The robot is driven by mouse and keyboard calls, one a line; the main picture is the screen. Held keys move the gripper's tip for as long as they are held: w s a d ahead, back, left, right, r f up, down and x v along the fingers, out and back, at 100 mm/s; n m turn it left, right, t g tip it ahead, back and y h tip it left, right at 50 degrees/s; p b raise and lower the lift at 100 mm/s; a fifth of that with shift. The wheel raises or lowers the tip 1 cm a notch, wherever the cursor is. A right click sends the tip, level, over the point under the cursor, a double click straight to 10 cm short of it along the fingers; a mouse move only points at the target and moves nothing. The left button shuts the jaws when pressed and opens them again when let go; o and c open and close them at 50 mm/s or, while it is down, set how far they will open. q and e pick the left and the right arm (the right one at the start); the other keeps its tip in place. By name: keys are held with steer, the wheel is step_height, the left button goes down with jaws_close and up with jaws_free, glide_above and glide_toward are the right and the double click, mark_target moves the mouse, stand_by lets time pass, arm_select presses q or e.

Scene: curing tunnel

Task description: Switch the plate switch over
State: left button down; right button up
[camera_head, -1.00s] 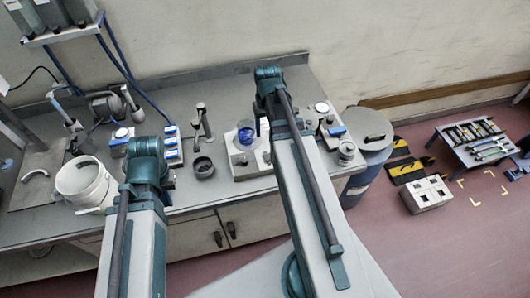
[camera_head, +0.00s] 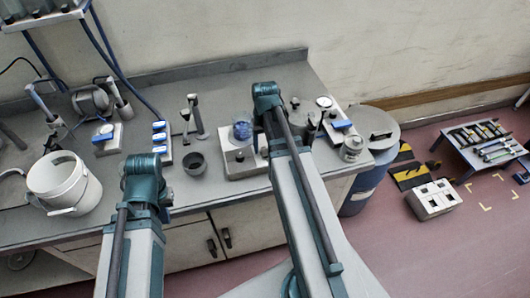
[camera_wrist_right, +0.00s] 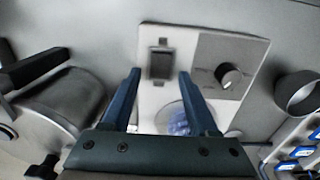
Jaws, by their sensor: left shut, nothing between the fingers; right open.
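The hot plate unit (camera_head: 242,170) stands on the bench beside my right arm, with a clear beaker (camera_head: 243,131) of blue contents on it. In the right wrist view its pale body (camera_wrist_right: 152,102) carries a dark rocker switch (camera_wrist_right: 160,63) and a round knob (camera_wrist_right: 229,76) on a grey panel. My right gripper (camera_wrist_right: 160,75) is open and empty. Its fingertips appear on either side of the switch's lower end; I cannot tell the height gap. The beaker (camera_wrist_right: 180,122) is partly hidden behind the right finger. My left arm is raised over the bench front, but its fingers are hidden.
A white pot (camera_head: 62,178) stands at the bench's left. A dark cup (camera_head: 195,163), a stand (camera_head: 194,115) and a blue-switched strip (camera_head: 161,142) lie between the arms. A jar (camera_head: 352,148) stands near the right edge. A grey-lidded bin (camera_head: 372,127) stands beyond the bench.

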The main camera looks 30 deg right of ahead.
steer(key=shift+f, duration=0.3)
steer(key=shift+r, duration=0.1)
jaws_close()
steer(key=shift+s, duration=0.1)
steer(key=shift+s+a+t, duration=0.15)
steer(key=shift+s+t, duration=0.3)
steer(key=shift+t, duration=0.35)
steer(key=shift+w+t+h+b, duration=0.1)
steer(key=shift+t+h+b, duration=0.25)
steer(key=shift+t, duration=0.35)
